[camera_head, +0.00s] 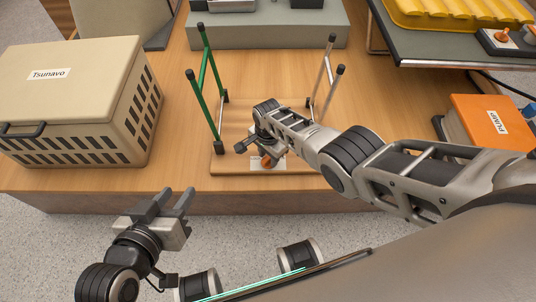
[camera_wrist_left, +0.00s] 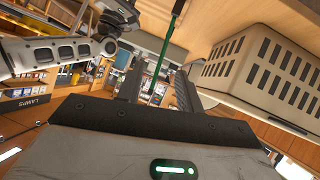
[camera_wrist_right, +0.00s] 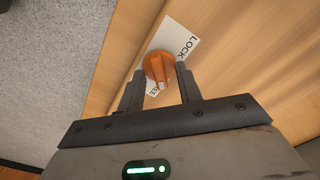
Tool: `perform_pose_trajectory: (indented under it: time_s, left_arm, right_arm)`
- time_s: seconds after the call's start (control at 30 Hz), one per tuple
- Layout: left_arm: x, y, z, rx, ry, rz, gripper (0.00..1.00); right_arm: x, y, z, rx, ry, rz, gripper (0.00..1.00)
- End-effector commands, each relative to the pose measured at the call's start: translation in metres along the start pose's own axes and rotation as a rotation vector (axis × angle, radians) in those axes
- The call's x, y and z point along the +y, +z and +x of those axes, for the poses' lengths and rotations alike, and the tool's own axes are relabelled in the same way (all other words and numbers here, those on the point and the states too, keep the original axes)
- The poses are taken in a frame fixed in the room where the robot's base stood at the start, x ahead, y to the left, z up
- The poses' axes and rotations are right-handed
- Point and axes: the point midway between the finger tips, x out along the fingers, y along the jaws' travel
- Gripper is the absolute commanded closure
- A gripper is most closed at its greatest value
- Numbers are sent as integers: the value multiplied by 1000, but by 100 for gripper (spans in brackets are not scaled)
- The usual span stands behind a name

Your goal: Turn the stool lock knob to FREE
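The stool lies upside down on the wooden platform, its green legs (camera_head: 207,68) and grey legs (camera_head: 327,82) pointing up. The orange lock knob (camera_wrist_right: 158,66) sits on a white label (camera_wrist_right: 177,38) in the right wrist view. LOCK is readable; the other word is mostly covered, with only its end showing. In the head view the knob (camera_head: 266,162) is partly hidden by my right gripper (camera_head: 259,150). In the right wrist view that gripper (camera_wrist_right: 160,77) is open, fingertips on either side of the knob; contact is unclear. My left gripper (camera_head: 174,196) is open and empty before the platform.
A beige Tsunavo crate (camera_head: 75,105) stands left of the stool. A grey block (camera_head: 268,32) is behind the stool. Bare platform lies between crate and stool.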

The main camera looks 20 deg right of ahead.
Motion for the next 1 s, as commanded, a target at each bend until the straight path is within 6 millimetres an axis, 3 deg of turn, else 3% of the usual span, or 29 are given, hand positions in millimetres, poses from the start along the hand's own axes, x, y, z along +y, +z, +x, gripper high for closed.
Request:
perform_pose_trajectory:
  time_s: [0.27, 0.37, 0.5, 0.6, 1.0]
  left_arm:
    - [1, -3, -1, 0, 0, 0, 64]
    - [2, -7, -5, -17, -1, 2, 64]
    - [-7, 4, -6, -120, -34, -20, 64]
    - [-6, -12, -23, -107, -57, -19, 64]
    - [-5, -79, -81, 52, -127, 18, 64]
  right_arm:
    - [0, 1, -3, -2, 0, 0, 65]
    - [0, 1, -14, -2, -1, 0, 65]
    - [0, 1, -42, -2, -2, 0, 65]
    - [0, 0, -68, -1, -2, 0, 65]
    - [0, 0, -136, 0, -1, 0, 65]
